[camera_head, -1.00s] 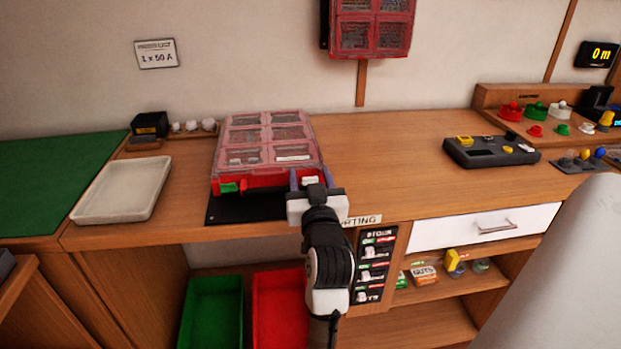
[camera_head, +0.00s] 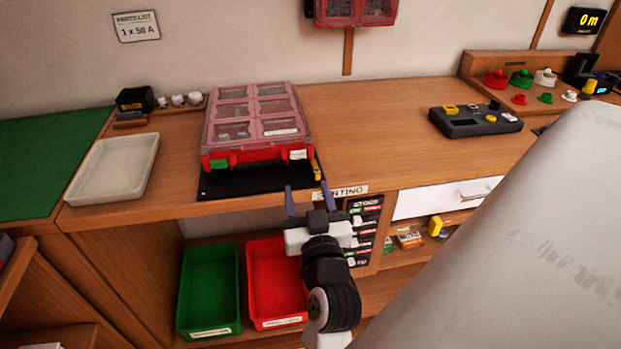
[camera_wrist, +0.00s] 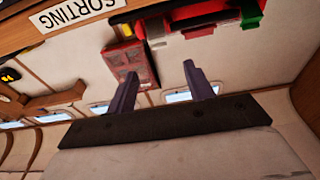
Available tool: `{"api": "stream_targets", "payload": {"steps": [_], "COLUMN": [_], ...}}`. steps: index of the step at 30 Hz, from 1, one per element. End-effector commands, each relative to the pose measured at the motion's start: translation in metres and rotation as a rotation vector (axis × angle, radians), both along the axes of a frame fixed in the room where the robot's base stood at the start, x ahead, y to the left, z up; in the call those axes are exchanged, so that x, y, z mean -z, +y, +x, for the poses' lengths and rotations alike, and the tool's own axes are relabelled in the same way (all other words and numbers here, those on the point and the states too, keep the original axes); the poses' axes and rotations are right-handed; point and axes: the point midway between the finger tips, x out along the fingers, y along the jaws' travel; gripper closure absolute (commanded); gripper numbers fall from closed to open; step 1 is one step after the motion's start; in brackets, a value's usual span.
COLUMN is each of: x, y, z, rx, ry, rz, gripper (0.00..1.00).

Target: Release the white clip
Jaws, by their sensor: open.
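A red case (camera_head: 244,160) with a clear compartment lid lies shut on a black mat (camera_head: 250,182) at the bench's front edge. The white clip (camera_head: 298,154) is at the right of its front face, and a green clip (camera_head: 219,164) is at the left. The white clip also shows in the wrist view (camera_wrist: 157,42); I cannot tell whether it is fastened. My gripper (camera_head: 308,193) is open and empty, in front of and below the white clip, apart from the case. Its two fingers also show in the wrist view (camera_wrist: 160,75).
A pale tray (camera_head: 112,168) stands left of the case. A dark control box (camera_head: 474,120) is on the right of the bench. Green (camera_head: 209,291) and red (camera_head: 277,282) bins are below the bench edge.

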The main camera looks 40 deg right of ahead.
Motion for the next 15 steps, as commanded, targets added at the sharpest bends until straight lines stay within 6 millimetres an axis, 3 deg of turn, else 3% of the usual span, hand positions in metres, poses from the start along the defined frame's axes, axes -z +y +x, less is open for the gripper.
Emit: {"api": "stream_targets", "payload": {"steps": [15], "x": [0.002], "y": [0.010], "z": [-0.017], "rx": [0.006], "ry": [-0.001], "rz": [0.000], "gripper": [0.47]}}
